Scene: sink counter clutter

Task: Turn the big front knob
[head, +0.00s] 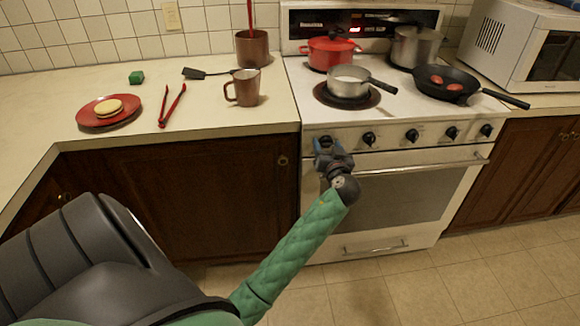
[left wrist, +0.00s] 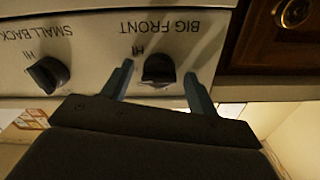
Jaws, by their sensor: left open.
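The big front knob (left wrist: 158,69) is black and sits under the upside-down label BIG FRONT in the left wrist view. In the head view it is at the left end of the stove's front panel, largely covered by my left gripper (head: 322,147). My left gripper, also in the left wrist view (left wrist: 159,80), is open with one blue finger on each side of the knob. Gaps show between the fingers and the knob; I cannot tell whether either touches it. My right gripper is not in view.
The small back knob (left wrist: 47,74) is close beside it, also in the head view (head: 369,138). The oven handle (head: 420,168) runs below the panel. A saucepan (head: 348,82), a red pot (head: 330,53) and a frying pan (head: 445,84) stand on the stove.

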